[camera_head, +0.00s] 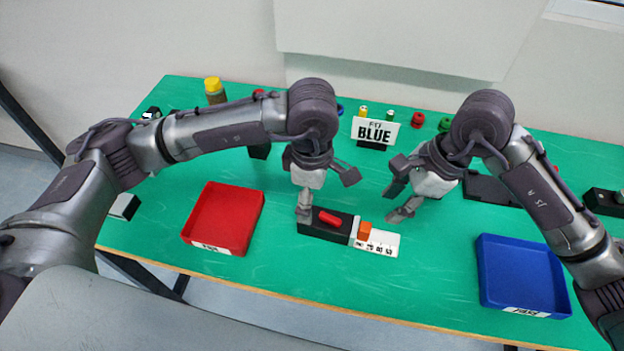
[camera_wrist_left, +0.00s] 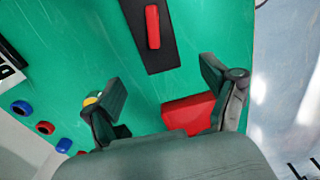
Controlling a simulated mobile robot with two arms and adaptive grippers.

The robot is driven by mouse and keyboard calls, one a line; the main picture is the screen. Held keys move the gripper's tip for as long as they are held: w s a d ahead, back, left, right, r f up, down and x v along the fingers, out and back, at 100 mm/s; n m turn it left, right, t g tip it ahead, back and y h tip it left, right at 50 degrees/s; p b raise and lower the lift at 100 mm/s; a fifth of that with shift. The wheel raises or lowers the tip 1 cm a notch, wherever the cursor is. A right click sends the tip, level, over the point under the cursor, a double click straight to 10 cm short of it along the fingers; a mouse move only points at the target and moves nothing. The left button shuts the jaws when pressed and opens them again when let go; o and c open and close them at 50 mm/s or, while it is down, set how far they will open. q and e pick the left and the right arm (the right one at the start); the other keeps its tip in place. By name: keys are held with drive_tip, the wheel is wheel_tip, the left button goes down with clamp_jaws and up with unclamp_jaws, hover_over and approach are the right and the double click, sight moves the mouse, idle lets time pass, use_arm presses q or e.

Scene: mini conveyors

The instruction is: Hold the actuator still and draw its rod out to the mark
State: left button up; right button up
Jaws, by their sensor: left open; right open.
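The actuator is a black block (camera_head: 312,230) with a red bar (camera_head: 329,217) on top, lying on the green table. An orange block (camera_head: 364,230) is at its right end, beside a white scale (camera_head: 382,243) with dark marks too small to read. My left gripper (camera_head: 326,194) is open over the actuator's left part; one finger hangs by its left end, and I cannot tell if it touches. In the left wrist view the black block (camera_wrist_left: 157,60) and red bar (camera_wrist_left: 153,27) lie ahead of the open fingers (camera_wrist_left: 160,88). My right gripper (camera_head: 399,200) is open and empty, above and right of the orange block.
A red tray (camera_head: 255,222) stands left of the actuator and a blue tray (camera_head: 483,270) to the right. A sign reading BLUE (camera_head: 375,131) stands behind, among small coloured parts. The green table (camera_head: 330,280) is clear in front of the actuator.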

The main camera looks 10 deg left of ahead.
use_arm(q)
wheel_tip(320, 180, down, 8)
drive_tip(key=shift+f, duration=0.2)
clamp_jaws()
idle(0.6)
idle(1.2)
